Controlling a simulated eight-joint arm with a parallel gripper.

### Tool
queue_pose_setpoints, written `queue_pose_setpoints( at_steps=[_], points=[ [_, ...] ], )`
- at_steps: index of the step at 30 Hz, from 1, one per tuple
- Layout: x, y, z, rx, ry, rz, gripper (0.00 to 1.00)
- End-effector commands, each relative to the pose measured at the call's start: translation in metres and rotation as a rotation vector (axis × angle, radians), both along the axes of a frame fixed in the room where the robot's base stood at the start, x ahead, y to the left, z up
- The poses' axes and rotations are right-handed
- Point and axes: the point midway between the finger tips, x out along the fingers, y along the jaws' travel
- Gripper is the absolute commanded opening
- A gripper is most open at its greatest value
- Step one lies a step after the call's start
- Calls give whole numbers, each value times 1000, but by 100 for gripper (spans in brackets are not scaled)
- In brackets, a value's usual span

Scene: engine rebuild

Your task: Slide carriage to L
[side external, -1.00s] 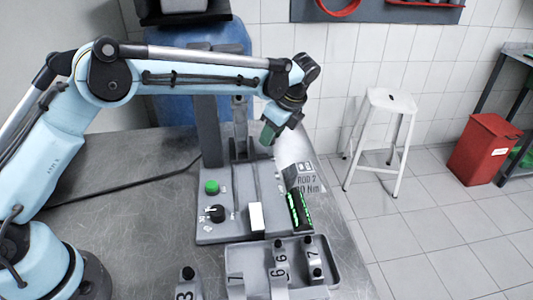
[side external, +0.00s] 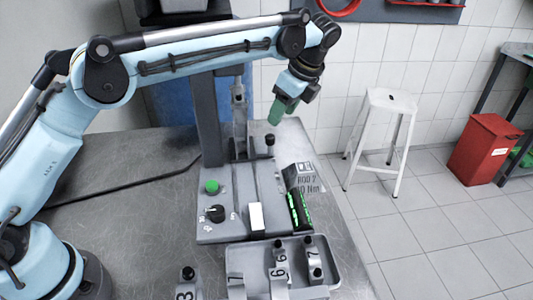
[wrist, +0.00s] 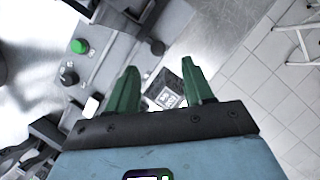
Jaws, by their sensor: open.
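A grey fixture (side external: 222,190) stands on the metal table, with a slotted top plate and an upright frame at the back. A black-topped knob (side external: 269,140) stands on a short post at the right slot's far end; it also shows in the wrist view (wrist: 157,47). I cannot tell for certain which part is the carriage, and no L mark is readable. My gripper (side external: 280,108), with green fingers, is above and slightly right of the knob, apart from it.
The fixture carries a green button (side external: 211,187), a black dial (side external: 216,213), a white block (side external: 256,217) and a green-lit display (side external: 299,210). A grey tray (side external: 325,250) holds numbered caps in front. A white stool (side external: 390,98) and red bin (side external: 482,150) stand on the floor.

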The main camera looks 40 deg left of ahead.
Motion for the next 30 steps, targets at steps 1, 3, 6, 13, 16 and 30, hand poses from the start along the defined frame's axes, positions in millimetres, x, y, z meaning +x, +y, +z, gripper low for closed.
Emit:
queue_pose_setpoints(
  at_steps=[1, 3, 6, 13, 16, 30],
  points=[
    [0, -3, 7, 0, 0, -1, 52],
    [0, -6, 16, 0, 0, 0, 52],
    [0, -10, 24, 0, 0, 0, 52],
    [0, -14, 34, 1, 0, 1, 52],
    [0, -14, 35, 1, 0, 1, 52],
    [-8, -8, 52, -38, -58, 52, 52]
  ],
)
